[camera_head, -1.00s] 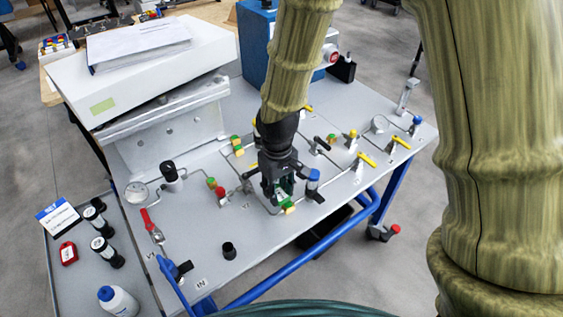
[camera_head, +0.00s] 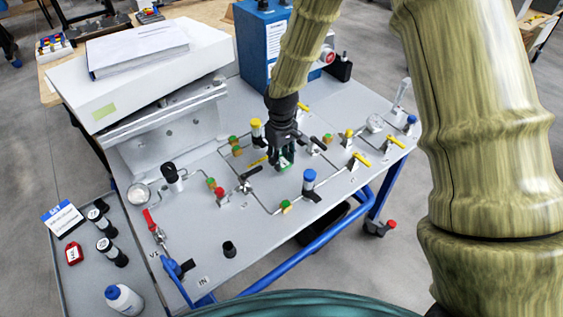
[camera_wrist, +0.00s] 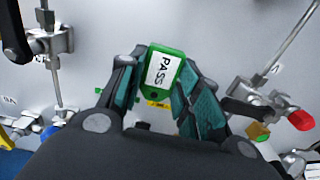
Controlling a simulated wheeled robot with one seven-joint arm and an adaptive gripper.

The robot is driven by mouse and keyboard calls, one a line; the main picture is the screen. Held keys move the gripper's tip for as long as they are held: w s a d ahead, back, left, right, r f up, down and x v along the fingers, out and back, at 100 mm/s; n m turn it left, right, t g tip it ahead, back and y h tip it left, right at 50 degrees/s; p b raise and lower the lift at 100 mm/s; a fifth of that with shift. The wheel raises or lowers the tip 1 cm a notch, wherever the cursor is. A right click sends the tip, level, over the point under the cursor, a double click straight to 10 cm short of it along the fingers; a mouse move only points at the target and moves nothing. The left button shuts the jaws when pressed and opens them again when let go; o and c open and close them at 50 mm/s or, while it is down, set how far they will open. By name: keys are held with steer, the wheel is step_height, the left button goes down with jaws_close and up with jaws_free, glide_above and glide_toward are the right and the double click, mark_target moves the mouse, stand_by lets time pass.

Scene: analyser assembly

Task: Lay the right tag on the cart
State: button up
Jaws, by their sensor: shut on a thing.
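My gripper (camera_head: 281,157) is over the middle of the grey panel top of the blue-framed cart (camera_head: 236,278). In the wrist view my gripper (camera_wrist: 160,85) is shut on a green tag (camera_wrist: 163,70) with a white label reading PASS. The tag's face is toward the wrist camera, and a finger is on each side of it. I cannot tell how high it is above the panel. A red tag (camera_head: 73,253) lies on the grey side surface at the left.
Tubing, valves and fittings cover much of the panel, including a blue-capped part (camera_head: 309,180) and a red-handled valve (camera_head: 152,225). A black cap (camera_head: 229,249) stands near the front. A blue box (camera_head: 262,50) stands behind.

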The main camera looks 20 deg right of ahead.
steer(key=shift+f+p, duration=0.35)
steer(key=shift+f, duration=0.95)
steer(key=shift+f, duration=0.2)
steer(key=o, duration=0.9)
steer(key=shift+c, duration=0.2)
steer(key=shift+r, duration=0.2)
step_height(320, 180, up, 12)
steer(key=b, duration=0.2)
